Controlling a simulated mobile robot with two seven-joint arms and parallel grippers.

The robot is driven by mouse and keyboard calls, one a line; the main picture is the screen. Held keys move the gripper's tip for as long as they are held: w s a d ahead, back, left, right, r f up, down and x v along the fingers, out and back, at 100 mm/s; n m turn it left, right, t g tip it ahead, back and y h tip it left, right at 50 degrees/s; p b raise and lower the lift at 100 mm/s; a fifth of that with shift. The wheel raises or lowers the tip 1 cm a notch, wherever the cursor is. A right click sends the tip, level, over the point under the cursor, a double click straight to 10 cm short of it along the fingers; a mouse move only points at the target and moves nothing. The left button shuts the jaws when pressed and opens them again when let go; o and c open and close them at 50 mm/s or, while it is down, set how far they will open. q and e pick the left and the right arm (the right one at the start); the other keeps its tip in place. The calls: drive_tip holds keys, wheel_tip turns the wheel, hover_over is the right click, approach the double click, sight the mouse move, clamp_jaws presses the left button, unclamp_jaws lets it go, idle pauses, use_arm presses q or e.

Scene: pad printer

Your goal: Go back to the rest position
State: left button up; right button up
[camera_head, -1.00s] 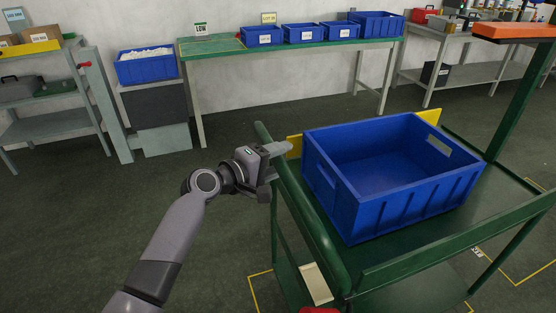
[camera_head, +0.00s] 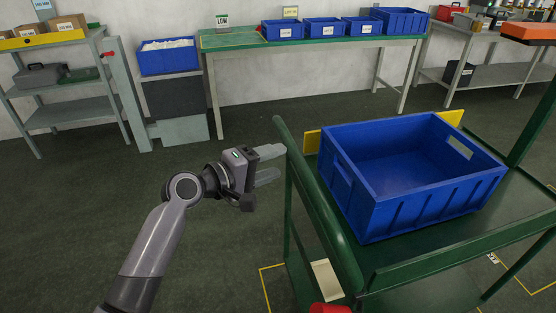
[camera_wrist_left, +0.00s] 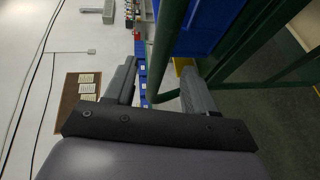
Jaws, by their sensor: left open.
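My left gripper (camera_head: 268,164) is open and empty in the head view. It is in the air just left of the green cart's rail. In the left wrist view its two fingers (camera_wrist_left: 157,88) are spread apart, with the green cart frame and part of a blue crate beyond them. My right gripper is not in view. The large blue crate (camera_head: 385,208) sits on the green cart (camera_head: 405,252) and looks empty from here.
The green cart rail (camera_head: 330,225) is close to the right of my left gripper. A green-topped table (camera_head: 300,48) with several blue bins stands at the back. A grey shelf (camera_head: 70,66) stands at the far left. The floor (camera_head: 60,220) at left is clear.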

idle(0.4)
use_arm(q)
drive_tip(key=s+a+f+m+y, duration=0.1)
drive_tip(key=s+a+f+y, duration=0.2)
drive_tip(key=s+a+f, duration=0.45)
drive_tip(key=s+a+f+m+y, duration=0.2)
drive_tip(key=s+f+y, duration=0.15)
drive_tip(key=f, duration=0.75)
drive_tip(key=s+a+f+m+y, duration=0.1)
drive_tip(key=s+a+f+m, duration=0.2)
drive_tip(key=s, duration=0.5)
drive_tip(key=s+a+f+m+y, duration=0.2)
drive_tip(key=s+a+f+m, duration=0.1)
drive_tip(key=s, duration=0.6)
drive_tip(key=shift+a+f+m, duration=0.3)
drive_tip(key=shift+a+f, duration=0.05)
drive_tip(key=shift+a, duration=0.2)
